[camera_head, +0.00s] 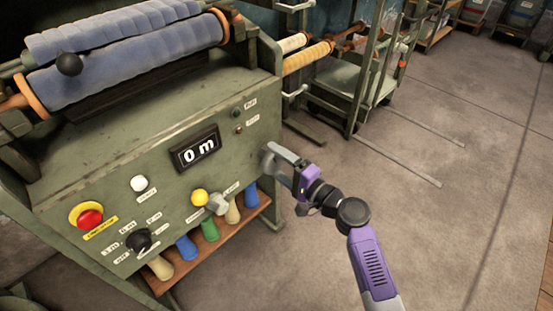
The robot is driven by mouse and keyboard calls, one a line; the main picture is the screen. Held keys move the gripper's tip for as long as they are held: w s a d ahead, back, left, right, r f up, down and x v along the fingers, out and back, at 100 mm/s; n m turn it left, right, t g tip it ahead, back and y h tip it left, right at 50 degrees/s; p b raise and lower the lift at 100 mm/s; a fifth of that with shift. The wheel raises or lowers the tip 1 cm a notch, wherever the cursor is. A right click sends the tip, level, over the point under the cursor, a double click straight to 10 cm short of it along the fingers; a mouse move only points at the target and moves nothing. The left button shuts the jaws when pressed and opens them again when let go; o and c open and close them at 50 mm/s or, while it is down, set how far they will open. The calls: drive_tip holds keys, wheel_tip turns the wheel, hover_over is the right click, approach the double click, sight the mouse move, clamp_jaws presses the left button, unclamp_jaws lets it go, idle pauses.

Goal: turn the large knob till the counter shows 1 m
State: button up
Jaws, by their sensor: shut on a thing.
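The green machine's panel bears a black counter (195,149) that reads "0 m" in white. My gripper (272,168) is at the panel's right edge, to the right of the counter. It is shut on a rounded grey thing (267,160) there, which I take for the large knob. The fingers hide much of it, and its turn angle cannot be made out. A black knob (138,240) with small labels around it sits at the panel's lower left. A smaller grey knob (216,204) sits lower down, left of my gripper.
A red stop button (89,217), a white button (138,183) and a yellow one (199,197) are on the panel. Blue rollers (130,50) lie on top. Coloured cones stand on a wooden shelf (250,212) below. Open floor (440,220) lies to the right.

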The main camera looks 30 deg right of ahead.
drive_tip(key=shift+f+m, duration=0.1)
drive_tip(key=shift+m, duration=0.6)
drive_tip(key=o, duration=1.4)
drive_tip(key=shift+s, duration=0.1)
drive_tip(key=p+v, duration=0.1)
drive_tip(key=v, duration=0.6)
drive_tip(key=shift+s, duration=0.3)
drive_tip(key=shift+d, duration=0.15)
